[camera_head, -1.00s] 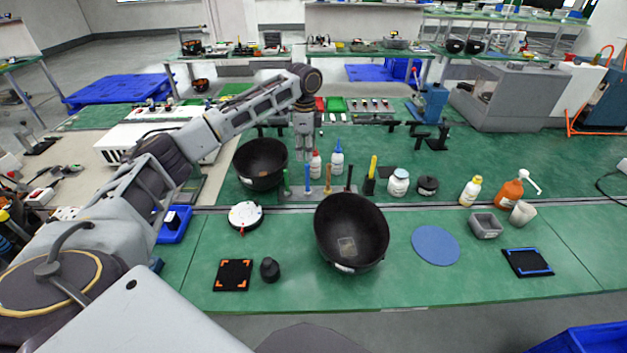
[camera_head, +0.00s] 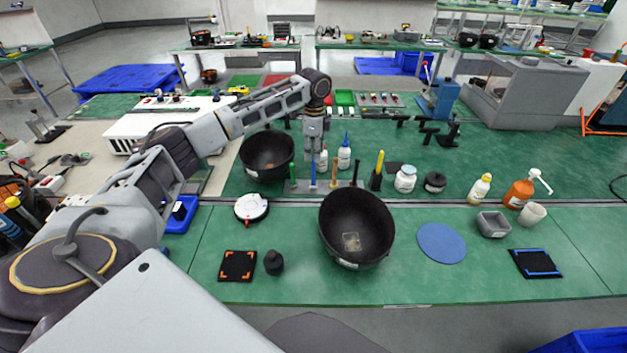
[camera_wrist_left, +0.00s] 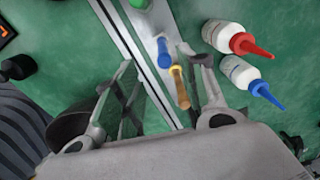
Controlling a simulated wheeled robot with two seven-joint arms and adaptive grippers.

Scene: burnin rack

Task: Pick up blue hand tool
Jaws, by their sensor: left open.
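The blue hand tool (camera_head: 312,176) stands upright in a row of tools along the seam at the middle of the green bench. In the left wrist view the blue hand tool (camera_wrist_left: 164,52) shows between the finger tips, nothing touching it. My left gripper (camera_head: 313,158) points down just above the tool, open and empty; its spread fingers also show in the left wrist view (camera_wrist_left: 168,64). An orange-brown tool (camera_wrist_left: 180,86) stands beside the blue one, close to the right finger in that view. My right gripper is not in view.
A black bowl (camera_head: 254,165) stands left of the gripper and a larger one (camera_head: 333,240) in front. A red-capped bottle (camera_wrist_left: 226,36) and a blue-capped bottle (camera_wrist_left: 242,73) stand close by. A green tool (camera_head: 293,178) and a black-yellow one (camera_head: 376,176) flank the row.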

